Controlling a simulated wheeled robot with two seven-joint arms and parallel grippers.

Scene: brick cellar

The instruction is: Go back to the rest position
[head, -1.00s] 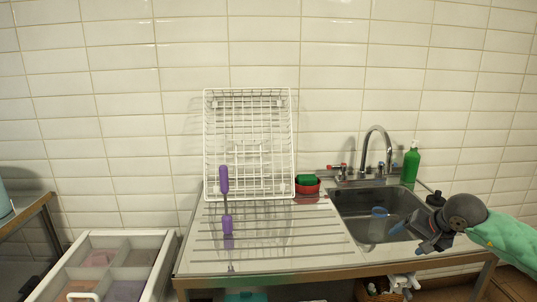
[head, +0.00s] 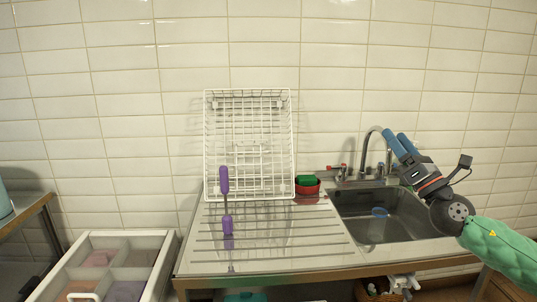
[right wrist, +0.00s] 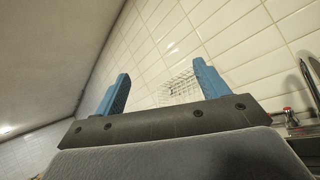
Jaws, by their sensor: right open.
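My right gripper (head: 400,145) is raised above the right side of the sink (head: 405,222), its blue fingers pointing up and left in front of the faucet (head: 366,150). In the right wrist view its two blue fingers (right wrist: 160,85) stand apart with nothing between them. My left gripper is not in view.
A white wire rack (head: 248,120) leans on the tiled wall. A purple-handled tool (head: 224,180) stands by it on the drainboard (head: 290,245). A red bowl with a green sponge (head: 307,185) sits left of the sink. A divided drawer (head: 150,240) is at lower left.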

